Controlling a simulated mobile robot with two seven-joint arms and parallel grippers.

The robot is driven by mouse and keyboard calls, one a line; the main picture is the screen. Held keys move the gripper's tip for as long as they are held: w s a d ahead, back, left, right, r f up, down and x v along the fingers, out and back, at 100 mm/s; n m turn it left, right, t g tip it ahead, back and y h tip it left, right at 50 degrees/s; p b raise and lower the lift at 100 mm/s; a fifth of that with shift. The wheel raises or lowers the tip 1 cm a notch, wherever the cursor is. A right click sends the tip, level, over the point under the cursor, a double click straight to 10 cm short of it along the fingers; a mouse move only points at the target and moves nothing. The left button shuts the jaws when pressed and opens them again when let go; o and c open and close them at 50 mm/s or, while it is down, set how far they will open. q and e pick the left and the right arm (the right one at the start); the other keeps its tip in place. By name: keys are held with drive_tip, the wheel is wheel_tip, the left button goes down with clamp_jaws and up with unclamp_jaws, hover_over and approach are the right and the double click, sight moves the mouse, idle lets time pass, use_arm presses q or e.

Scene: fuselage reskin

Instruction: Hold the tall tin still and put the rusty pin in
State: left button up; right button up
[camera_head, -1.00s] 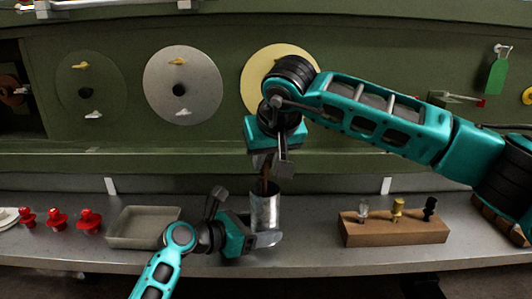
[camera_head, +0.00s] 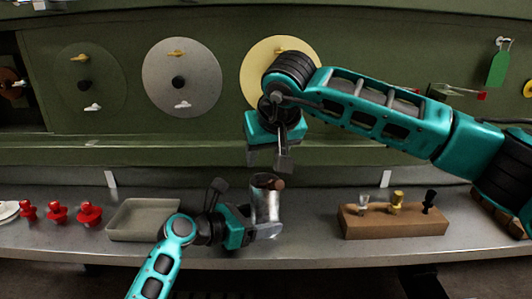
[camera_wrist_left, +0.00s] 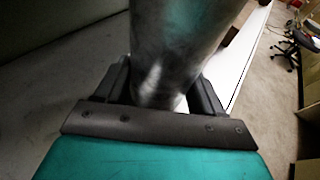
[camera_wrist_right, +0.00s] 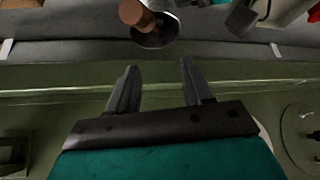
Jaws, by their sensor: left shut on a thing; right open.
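The tall tin (camera_head: 264,208) is a grey metal cylinder at the front of the bench, leaning slightly in the head view. My left gripper (camera_head: 262,229) is shut on its lower part, and the tin fills the jaws in the left wrist view (camera_wrist_left: 165,50). The rusty pin (camera_head: 277,184) is in the tin's mouth, leaning on the rim with its brown end sticking out. The right wrist view shows that end (camera_wrist_right: 135,13) over the tin's dark opening (camera_wrist_right: 157,36). My right gripper (camera_head: 283,160) is open and empty above the tin. The pin's lower part is hidden inside.
A grey tray (camera_head: 140,222) and red knobs (camera_head: 89,214) stand on the left. A wooden block (camera_head: 395,222) with several small pegs stands on the right. Behind is a green panel (camera_head: 210,60) with round discs. The bench between tin and block is clear.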

drive_tip(key=shift+r, duration=0.15)
wheel_tip(320, 180, up, 8)
idle(1.1)
use_arm(q)
drive_tip(key=o, duration=0.9)
drive_tip(key=shift+a, duration=0.15)
